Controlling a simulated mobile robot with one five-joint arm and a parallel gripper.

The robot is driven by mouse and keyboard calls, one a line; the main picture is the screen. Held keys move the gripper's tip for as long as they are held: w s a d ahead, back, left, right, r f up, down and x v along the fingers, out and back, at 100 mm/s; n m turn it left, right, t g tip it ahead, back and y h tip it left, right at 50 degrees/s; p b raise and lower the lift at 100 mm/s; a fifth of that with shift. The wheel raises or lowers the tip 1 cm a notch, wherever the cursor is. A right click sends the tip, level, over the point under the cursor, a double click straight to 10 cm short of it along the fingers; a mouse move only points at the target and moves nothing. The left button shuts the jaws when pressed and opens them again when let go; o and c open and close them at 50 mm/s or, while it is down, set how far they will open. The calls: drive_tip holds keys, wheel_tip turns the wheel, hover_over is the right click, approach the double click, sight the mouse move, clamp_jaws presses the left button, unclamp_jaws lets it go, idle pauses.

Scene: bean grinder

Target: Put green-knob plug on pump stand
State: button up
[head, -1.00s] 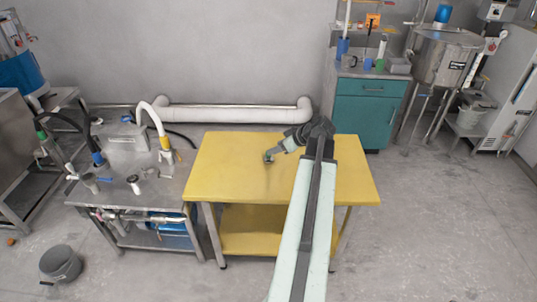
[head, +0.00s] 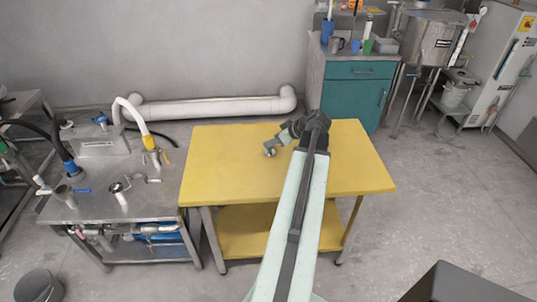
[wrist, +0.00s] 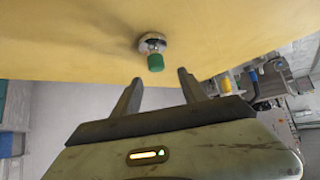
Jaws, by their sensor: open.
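The green-knob plug (wrist: 152,48) shows in the wrist view as a round metallic piece with a green knob, resting on the yellow table (head: 225,165). My gripper (wrist: 159,77) is open and empty, with the knob just beyond its two fingertips. In the head view my gripper (head: 270,150) is over the middle of the yellow table; the plug cannot be told apart there. The pump stand (head: 88,208) is the steel bench at left, with hoses, valves and pipe stubs on its top.
A white hose with a yellow end (head: 133,118) rises from the stand. A teal cabinet (head: 355,95) with cups stands behind the table at right. A grey bucket (head: 38,287) is on the floor at front left. Much of the yellow table is clear.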

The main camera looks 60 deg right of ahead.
sight(267, 150)
drive_tip(key=shift+b+x, duration=0.95)
drive_tip(key=shift+x, duration=0.35)
drive_tip(key=shift+s+d+f+b, duration=0.1)
drive_tip(key=shift+f+b, duration=0.2)
drive_tip(key=b+x, duration=0.3)
drive_tip(key=x, duration=0.1)
drive_tip(key=shift+s+f, duration=0.25)
drive_tip(key=shift+f, duration=0.15)
drive_tip(key=shift+w+f+b, duration=0.1)
drive_tip(key=shift+w+b, duration=0.15)
drive_tip(key=shift+b, duration=0.05)
clamp_jaws()
